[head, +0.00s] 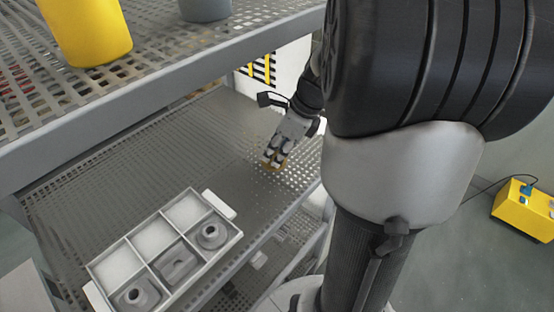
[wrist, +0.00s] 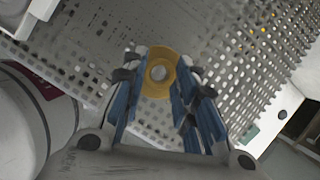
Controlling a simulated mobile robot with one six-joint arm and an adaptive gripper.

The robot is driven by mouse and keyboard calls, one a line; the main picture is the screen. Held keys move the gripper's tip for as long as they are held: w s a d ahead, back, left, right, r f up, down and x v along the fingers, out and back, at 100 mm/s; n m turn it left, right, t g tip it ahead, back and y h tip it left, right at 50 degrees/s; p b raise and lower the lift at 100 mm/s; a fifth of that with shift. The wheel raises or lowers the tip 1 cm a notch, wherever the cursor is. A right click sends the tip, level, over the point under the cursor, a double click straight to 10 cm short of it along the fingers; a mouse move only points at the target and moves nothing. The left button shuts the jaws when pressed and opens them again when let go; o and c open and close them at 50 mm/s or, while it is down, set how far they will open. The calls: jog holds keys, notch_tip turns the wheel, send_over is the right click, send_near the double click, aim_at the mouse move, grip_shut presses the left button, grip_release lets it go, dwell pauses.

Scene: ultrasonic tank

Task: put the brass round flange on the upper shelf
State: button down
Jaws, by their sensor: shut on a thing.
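The brass round flange (wrist: 159,54) is a yellow ring with a centre hole, held between the blue-padded fingers of my gripper (wrist: 158,84) in the wrist view. In the head view my gripper (head: 273,157) is over the right end of the perforated shelf with the tray, and only a little of the flange shows at its fingertips. I cannot tell whether the flange touches that shelf. A higher perforated shelf (head: 170,75) crosses the top left of the head view.
A yellow container (head: 88,32) and a grey one (head: 205,8) stand on the higher shelf. A compartment tray (head: 150,224) with grey parts sits on the shelf below, whose middle (head: 150,160) is clear. A yellow box (head: 524,209) is on the floor at right.

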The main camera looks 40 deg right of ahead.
notch_tip(320, 180, down, 4)
jog(key=shift+r+b, duration=0.2)
jog(key=shift+b, duration=0.5)
jog(key=shift+r, duration=0.1)
jog(key=c, duration=1.7)
grip_release()
jog(key=shift+f, duration=0.2)
jog(key=o, duration=0.4)
jog(key=shift+r, duration=0.1)
jog(key=p+v, duration=0.2)
jog(key=v, duration=0.5)
jog(key=shift+s+d+r, duration=0.1)
jog(key=shift+r, duration=0.25)
